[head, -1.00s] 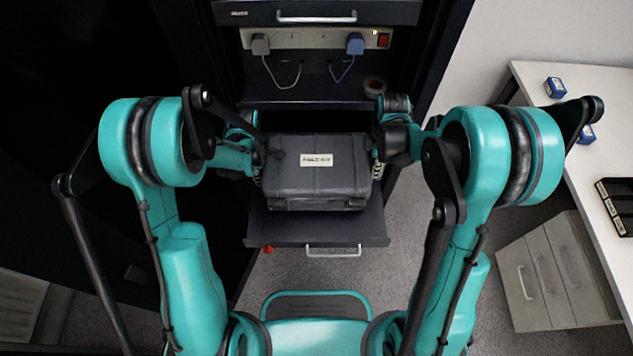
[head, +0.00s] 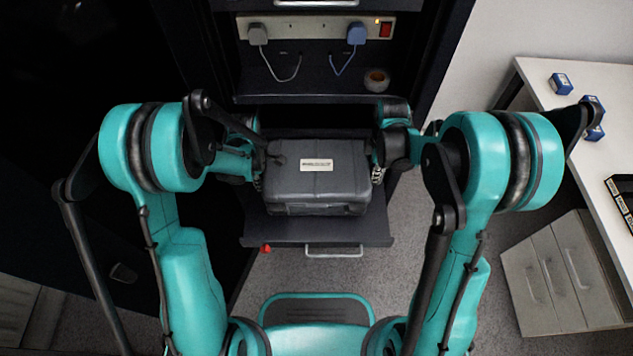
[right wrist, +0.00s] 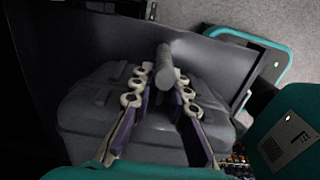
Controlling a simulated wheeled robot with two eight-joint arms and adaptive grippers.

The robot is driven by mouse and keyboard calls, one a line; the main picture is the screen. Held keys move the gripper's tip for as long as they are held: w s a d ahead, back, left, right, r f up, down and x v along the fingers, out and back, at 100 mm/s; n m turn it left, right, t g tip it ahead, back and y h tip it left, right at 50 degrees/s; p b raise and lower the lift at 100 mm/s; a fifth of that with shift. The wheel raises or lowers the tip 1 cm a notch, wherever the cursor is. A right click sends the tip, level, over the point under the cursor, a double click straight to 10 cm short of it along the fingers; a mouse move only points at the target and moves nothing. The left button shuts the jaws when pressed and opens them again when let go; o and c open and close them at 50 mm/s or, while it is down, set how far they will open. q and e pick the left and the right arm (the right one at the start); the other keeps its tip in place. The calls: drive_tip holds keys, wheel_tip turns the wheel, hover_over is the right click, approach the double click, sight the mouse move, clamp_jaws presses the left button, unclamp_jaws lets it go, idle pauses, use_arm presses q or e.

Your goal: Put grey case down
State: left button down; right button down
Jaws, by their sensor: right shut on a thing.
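The grey case (head: 318,186) with a pale label on its lid is in the middle of the head view, over the pulled-out dark tray (head: 320,232). Whether its underside touches the tray is hidden. My right gripper (head: 377,172) is at the case's right side. In the right wrist view its fingers (right wrist: 162,82) are shut around a grey bar-shaped handle (right wrist: 165,66) at the case. My left gripper (head: 261,178) is at the case's left side, and its fingers are mostly hidden by my arm and the case.
Above the tray is a shelf with a roll of tape (head: 376,80) and a socket strip (head: 310,27) with two plugs. The cabinet walls are close on both sides. A white desk (head: 540,80) and drawer unit (head: 550,275) stand at the right.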

use_arm(q)
drive_tip(key=c, duration=1.5)
unclamp_jaws()
use_arm(e)
drive_tip(key=c, duration=1.5)
unclamp_jaws()
use_arm(q)
drive_tip(key=shift+r, duration=0.1)
wheel_tip(320, 180, up, 12)
drive_tip(key=shift+f, duration=0.2)
use_arm(e)
drive_tip(key=shift+r, duration=0.1)
use_arm(q)
drive_tip(key=shift+r, duration=0.1)
use_arm(e)
drive_tip(key=shift+r, duration=0.3)
wheel_tip(320, 180, up, 11)
drive_tip(key=shift+r, duration=0.15)
